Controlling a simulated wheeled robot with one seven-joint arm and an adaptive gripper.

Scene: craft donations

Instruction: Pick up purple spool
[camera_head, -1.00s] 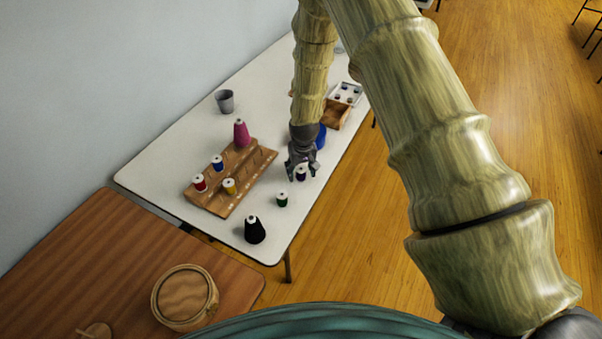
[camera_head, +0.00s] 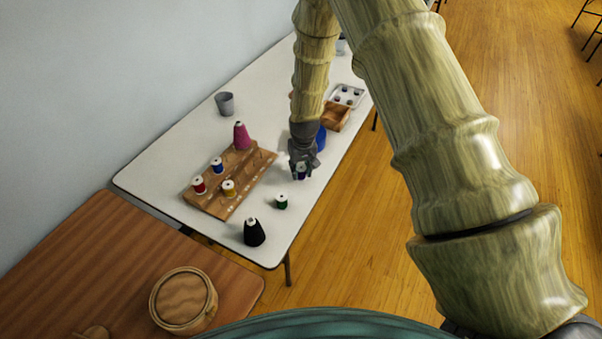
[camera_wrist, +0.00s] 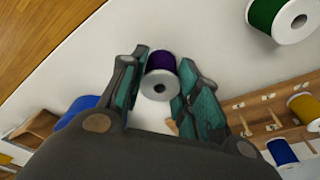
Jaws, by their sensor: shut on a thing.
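The purple spool (camera_wrist: 161,64) stands between the two fingers of my gripper (camera_wrist: 158,85) in the wrist view, its white end with a dark hole facing the camera. My gripper is shut on it. In the head view my gripper (camera_head: 303,172) points down at the white table (camera_head: 180,150), with the small dark purple spool (camera_head: 301,173) at its fingertips. I cannot tell whether the spool still touches the table.
A green spool (camera_head: 281,202) and a black cone (camera_head: 254,232) stand nearer the front edge. A wooden rack (camera_head: 215,203) with red, blue and yellow spools lies left, with a pink cone (camera_head: 242,136) behind. A blue object (camera_head: 320,138) and wooden box (camera_head: 336,117) are beyond my gripper.

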